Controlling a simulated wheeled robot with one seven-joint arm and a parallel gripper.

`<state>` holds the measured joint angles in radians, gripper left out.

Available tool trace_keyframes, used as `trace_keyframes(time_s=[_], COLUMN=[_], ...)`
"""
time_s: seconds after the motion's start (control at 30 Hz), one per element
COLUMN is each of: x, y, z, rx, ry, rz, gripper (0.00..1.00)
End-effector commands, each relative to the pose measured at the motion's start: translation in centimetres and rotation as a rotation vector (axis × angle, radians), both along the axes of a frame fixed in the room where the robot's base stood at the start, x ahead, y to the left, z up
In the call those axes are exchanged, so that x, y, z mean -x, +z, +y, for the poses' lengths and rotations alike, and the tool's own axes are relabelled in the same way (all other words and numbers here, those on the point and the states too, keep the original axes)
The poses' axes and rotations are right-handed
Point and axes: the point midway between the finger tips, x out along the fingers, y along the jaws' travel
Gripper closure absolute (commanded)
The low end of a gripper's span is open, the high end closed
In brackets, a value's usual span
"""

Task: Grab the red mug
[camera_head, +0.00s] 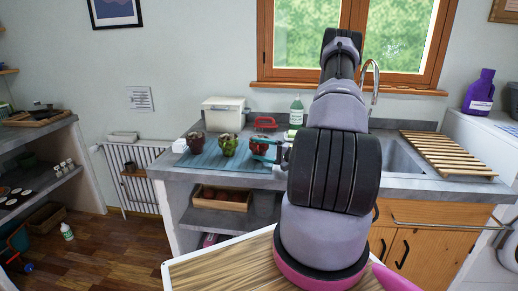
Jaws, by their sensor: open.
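Three small mug-like vessels stand in a row on a blue mat (209,161) on the counter. The left one (196,143) is dark brownish red, the middle one (229,146) is green with dark red patches, and the right one (261,148) is dark red-brown. Which one is the red mug is hard to tell at this size. My arm hides the counter to the right.
A red object (265,124) with a handle-like shape, a cream box (223,113) and a soap bottle (296,110) stand behind the mat. The sink (401,157) and a wooden slatted rack (445,154) are on the right. A wooden crate (222,203) sits on the shelf below.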

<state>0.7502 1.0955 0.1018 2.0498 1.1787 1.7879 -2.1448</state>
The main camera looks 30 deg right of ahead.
Motion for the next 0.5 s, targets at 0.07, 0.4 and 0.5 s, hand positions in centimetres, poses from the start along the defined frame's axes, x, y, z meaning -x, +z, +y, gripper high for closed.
trace_keyframes(time_s=[0.07,0.4,0.5], x=[-1.1,-2.6,-2.5], y=[0.2,0.1,0.1], z=[1.0,2.1,2.1], rx=[0.001,0.000,0.000], ry=[0.005,0.001,0.001], rz=[-0.001,0.000,0.000], gripper=[0.18,0.18,0.22])
